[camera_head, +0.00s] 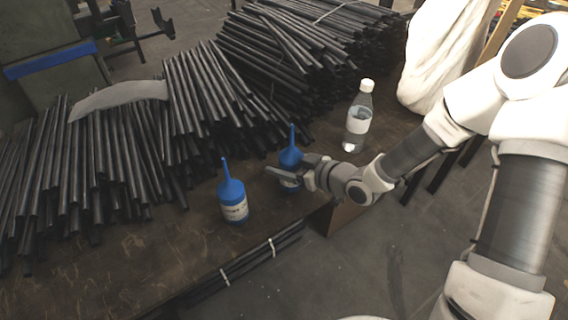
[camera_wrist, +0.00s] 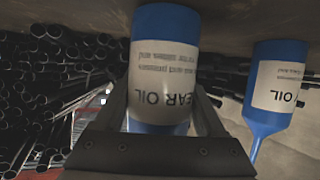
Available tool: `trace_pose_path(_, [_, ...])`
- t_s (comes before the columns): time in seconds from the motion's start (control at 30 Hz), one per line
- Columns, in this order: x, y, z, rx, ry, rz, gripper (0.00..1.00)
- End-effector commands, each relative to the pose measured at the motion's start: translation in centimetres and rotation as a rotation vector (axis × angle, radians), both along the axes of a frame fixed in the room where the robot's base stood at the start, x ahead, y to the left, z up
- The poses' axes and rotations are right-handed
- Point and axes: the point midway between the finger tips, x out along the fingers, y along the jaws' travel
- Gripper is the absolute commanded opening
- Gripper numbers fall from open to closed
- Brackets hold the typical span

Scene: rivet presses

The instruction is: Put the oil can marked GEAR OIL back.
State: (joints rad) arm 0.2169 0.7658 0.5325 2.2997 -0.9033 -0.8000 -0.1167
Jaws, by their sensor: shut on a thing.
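My gripper (camera_head: 285,177) is shut on a blue oil can (camera_head: 291,158) with a white label and a thin spout pointing up. In the wrist view, where things appear upside down, the fingers sit on both sides of this can (camera_wrist: 166,50); its label reads "EAR OIL", the first letter hidden. I cannot tell whether its base touches the bench. A second blue oil can (camera_head: 233,203) stands upright to the left of the held one. It also shows in the wrist view (camera_wrist: 270,122), with only "OIL" readable on its label.
The dark workbench (camera_head: 130,270) carries large piles of black rods (camera_head: 200,100) at the back and left. A clear bottle with a white cap (camera_head: 358,120) stands to the right of the cans. A tied bundle of thin rods (camera_head: 245,262) lies near the front edge.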

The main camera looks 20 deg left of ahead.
Motion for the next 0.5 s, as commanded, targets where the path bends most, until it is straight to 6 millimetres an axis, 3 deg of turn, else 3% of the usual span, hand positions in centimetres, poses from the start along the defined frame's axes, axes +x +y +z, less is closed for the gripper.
trace_pose_path(0.1, [0.02, 0.01, -0.47, 0.001, 0.0, 0.0, 0.0])
trace_pose_path(0.13, [0.0, -0.01, -0.41, 0.0, 0.0, 0.0, 0.76])
trace_pose_path(0.27, [-0.01, -0.01, -0.35, 0.0, 0.0, 0.0, 0.99])
trace_pose_path(0.5, [-0.01, -0.01, -0.29, 0.0, 0.0, 0.0, 1.0])
